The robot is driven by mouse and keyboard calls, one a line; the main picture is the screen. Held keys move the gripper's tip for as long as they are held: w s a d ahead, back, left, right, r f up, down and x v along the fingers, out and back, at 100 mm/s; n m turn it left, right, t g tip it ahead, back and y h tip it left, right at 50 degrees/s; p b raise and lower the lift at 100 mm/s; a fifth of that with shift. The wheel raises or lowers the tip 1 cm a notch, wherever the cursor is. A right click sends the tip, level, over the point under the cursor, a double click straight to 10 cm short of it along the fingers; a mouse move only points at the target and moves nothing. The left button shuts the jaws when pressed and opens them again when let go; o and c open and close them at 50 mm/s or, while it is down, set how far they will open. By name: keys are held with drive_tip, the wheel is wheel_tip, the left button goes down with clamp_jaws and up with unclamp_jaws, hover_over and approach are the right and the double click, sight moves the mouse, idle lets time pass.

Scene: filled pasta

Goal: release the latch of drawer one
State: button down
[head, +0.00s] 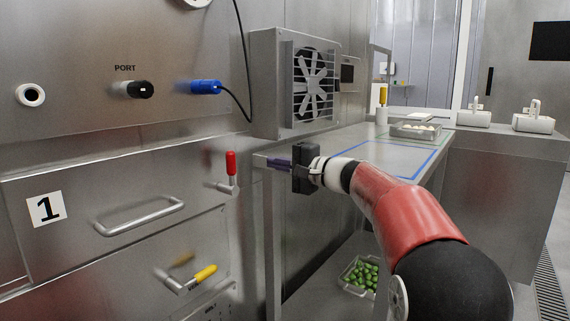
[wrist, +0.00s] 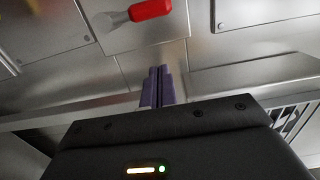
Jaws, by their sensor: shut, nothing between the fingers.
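Drawer one (head: 120,225) has a white label with a 1 and a metal bar handle (head: 140,215). It looks closed. Its latch, a lever with a red grip (head: 231,164), stands upright at the drawer's upper right corner. In the wrist view the red grip (wrist: 151,9) shows at the top, beyond the fingertips. My gripper (head: 272,163) is to the right of the red latch and apart from it, its purple fingers pointing left. The fingers (wrist: 158,72) are together and empty.
A yellow-handled latch (head: 204,273) sits on the drawer below. A fan unit (head: 312,80) juts out above my gripper. The steel bench (head: 400,165) with blue outlines lies behind it. A tray of green pieces (head: 360,274) is on the lower shelf.

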drive_tip(key=a, duration=0.7)
drive_tip(key=shift+w, duration=0.25)
